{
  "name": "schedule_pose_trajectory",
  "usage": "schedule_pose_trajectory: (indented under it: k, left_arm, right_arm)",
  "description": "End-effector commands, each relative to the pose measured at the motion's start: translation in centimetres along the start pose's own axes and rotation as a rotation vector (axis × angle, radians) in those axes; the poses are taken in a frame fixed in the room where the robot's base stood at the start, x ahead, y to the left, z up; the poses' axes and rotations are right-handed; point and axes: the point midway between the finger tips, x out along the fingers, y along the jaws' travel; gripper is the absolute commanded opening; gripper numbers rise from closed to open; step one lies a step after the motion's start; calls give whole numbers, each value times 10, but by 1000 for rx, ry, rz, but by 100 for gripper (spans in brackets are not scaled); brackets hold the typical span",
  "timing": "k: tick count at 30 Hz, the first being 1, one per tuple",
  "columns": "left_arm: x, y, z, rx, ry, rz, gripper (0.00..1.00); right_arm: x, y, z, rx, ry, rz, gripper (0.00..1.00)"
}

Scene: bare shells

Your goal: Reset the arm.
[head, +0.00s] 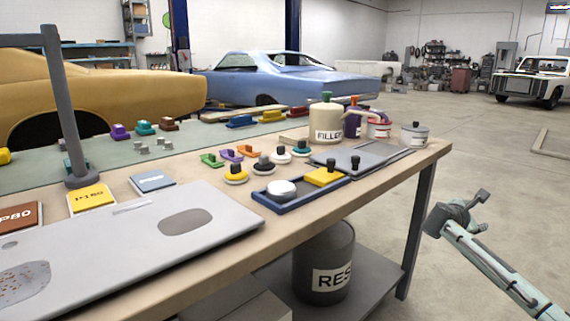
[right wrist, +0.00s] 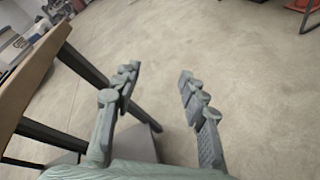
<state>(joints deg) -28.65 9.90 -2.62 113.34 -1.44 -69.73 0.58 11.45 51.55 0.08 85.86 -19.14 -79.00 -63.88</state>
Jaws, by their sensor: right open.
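My right arm comes in from the lower right of the head view. Its gripper (head: 462,212) is beside the right end of the workbench (head: 390,168), over open floor and apart from the bench. In the right wrist view the two fingers of this gripper (right wrist: 160,95) stand wide apart with nothing between them. The bench edge (right wrist: 45,65) and dark legs show to the left of the fingers there. My left gripper does not show in either view.
On the bench are a grey panel (head: 150,238), a blue tray (head: 300,203) with a yellow block (head: 323,177), a FILLER can (head: 325,122) and several coloured pieces. A dark bin (head: 325,270) stands below. Cars stand behind.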

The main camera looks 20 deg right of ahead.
Motion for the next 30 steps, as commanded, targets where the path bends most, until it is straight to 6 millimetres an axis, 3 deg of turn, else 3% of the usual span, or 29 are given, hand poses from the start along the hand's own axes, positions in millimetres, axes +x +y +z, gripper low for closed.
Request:
schedule_pose_trajectory:
  k: [6,14,15,23,26,30]
  left_arm:
    - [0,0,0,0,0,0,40]
    - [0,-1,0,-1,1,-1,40]
    - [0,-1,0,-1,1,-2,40]
    - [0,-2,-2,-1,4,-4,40]
    - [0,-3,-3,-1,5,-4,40]
    - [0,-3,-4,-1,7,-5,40]
  right_arm:
    - [-4,3,-42,612,177,-43,43]
    - [-15,7,-80,1210,320,-184,43]
    - [-24,-9,-101,1186,339,-211,43]
    - [-84,-93,-194,1098,443,-351,43]
    - [-120,-139,-232,1063,491,-429,43]
    - [-184,-213,-278,1020,556,-563,43]
